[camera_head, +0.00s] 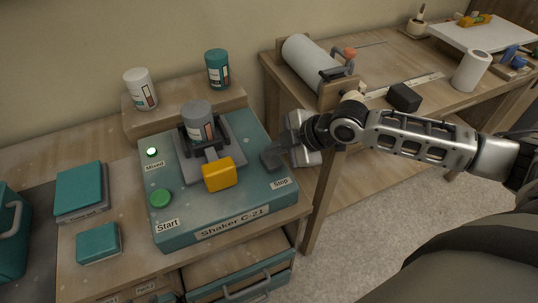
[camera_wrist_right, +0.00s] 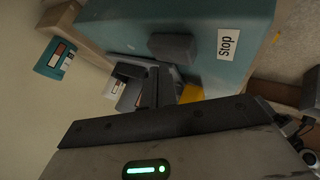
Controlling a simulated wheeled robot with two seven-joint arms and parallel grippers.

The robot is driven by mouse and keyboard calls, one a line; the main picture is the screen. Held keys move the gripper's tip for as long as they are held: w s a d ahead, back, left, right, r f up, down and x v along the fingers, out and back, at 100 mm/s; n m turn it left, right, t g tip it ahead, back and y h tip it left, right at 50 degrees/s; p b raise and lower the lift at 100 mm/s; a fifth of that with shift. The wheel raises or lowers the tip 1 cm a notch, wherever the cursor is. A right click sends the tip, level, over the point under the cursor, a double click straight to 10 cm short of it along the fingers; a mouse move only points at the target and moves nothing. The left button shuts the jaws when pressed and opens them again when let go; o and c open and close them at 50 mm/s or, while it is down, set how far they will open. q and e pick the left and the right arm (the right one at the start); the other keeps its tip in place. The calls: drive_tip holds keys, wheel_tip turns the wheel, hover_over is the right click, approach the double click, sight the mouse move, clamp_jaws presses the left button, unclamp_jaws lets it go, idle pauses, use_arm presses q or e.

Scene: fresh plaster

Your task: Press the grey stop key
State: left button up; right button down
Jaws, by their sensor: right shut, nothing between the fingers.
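The grey stop key (camera_head: 271,160) is a dark block at the right side of the teal shaker (camera_head: 185,222), above the "Stop" label. In the right wrist view the stop key (camera_wrist_right: 172,46) shows beside its "Stop" label, just beyond the fingertips. My right gripper (camera_head: 284,143) is shut and empty, close by the key. The right wrist view shows its shut fingers (camera_wrist_right: 158,84) pointing toward the key; I cannot tell whether they touch it. My left gripper is not in view.
A grey-lidded jar (camera_head: 199,122) sits in the shaker's clamp, with a yellow handle (camera_head: 218,174) in front. The green start button (camera_head: 160,198) is at the left; the "Mixed" lamp (camera_head: 151,152) glows green. A wooden workbench (camera_head: 390,75) with a paper roll (camera_head: 311,62) stands at the right.

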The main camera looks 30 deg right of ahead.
sight(275, 159)
wheel_tip(275, 159, up, 3)
drive_tip(key=shift+r+p, duration=0.1)
drive_tip(key=shift+p, duration=1.05)
drive_tip(key=shift+r, duration=1.15)
